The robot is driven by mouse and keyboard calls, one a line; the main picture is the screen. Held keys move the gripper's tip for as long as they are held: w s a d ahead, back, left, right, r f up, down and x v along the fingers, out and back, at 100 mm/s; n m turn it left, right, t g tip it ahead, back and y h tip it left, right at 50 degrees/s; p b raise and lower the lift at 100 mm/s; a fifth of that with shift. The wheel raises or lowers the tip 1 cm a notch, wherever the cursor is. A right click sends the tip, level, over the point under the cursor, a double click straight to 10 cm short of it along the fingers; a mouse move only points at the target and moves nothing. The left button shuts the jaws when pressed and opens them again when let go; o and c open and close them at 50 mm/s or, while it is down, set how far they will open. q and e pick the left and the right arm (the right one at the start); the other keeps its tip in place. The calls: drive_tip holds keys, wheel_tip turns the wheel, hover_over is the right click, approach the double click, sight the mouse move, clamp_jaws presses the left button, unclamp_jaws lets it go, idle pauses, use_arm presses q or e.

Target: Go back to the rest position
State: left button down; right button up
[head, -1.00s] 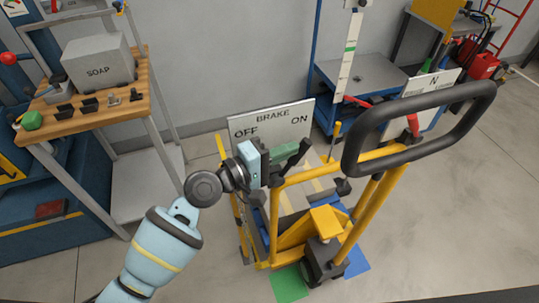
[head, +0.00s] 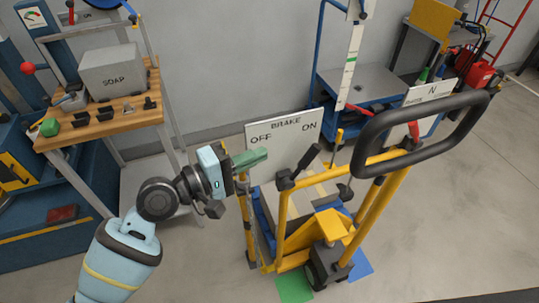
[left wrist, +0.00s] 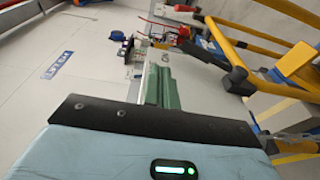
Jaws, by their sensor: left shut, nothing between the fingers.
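My left gripper (head: 252,158) is shut and empty, with green fingers pointing right. In the head view it is in front of the white BRAKE sign (head: 258,133), to the left of the yellow trolley (head: 300,218). The black brake lever (head: 309,160) on the trolley stands tilted up and right, toward the ON side, apart from the fingers. In the left wrist view the green fingers (left wrist: 160,88) are together with nothing between them. My right gripper is not in view.
A wooden-topped bench (head: 100,122) with a SOAP box (head: 112,70) stands at the left. The trolley's black handle loop (head: 420,122) reaches right. A blue lift cart (head: 365,90) stands behind. Grey floor (head: 440,220) is clear at the right.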

use_arm(q)
drive_tip(key=shift+s+a+r, duration=0.25)
drive_tip(key=shift+a, duration=0.05)
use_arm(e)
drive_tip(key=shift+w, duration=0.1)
use_arm(q)
drive_tip(key=s+a+f+m+t+y, duration=0.1)
drive_tip(key=s+a+f+y, duration=0.3)
drive_tip(key=f, duration=0.6)
drive_tip(key=s+a+f+m+t+y, duration=0.1)
drive_tip(key=s+a+f+y, duration=0.3)
drive_tip(key=f, duration=0.6)
drive_tip(key=s+a+f+m+y, duration=0.1)
drive_tip(key=s+a+f+m, duration=0.1)
drive_tip(key=s, duration=0.4)
drive_tip(key=s+a+f+m+g+y+p, duration=0.1)
drive_tip(key=s+a+f+m+y, duration=0.1)
drive_tip(key=s+a+f, duration=0.2)
drive_tip(key=s+a+f+m+g+y, duration=0.1)
drive_tip(key=s+a+f+y, duration=0.1)
drive_tip(key=s+f, duration=0.4)
drive_tip(key=s+a, duration=0.1)
drive_tip(key=s, duration=0.2)
drive_tip(key=shift+s+a+f+m, duration=0.3)
drive_tip(key=shift+s+a+m, duration=0.05)
drive_tip(key=shift+m, duration=0.05)
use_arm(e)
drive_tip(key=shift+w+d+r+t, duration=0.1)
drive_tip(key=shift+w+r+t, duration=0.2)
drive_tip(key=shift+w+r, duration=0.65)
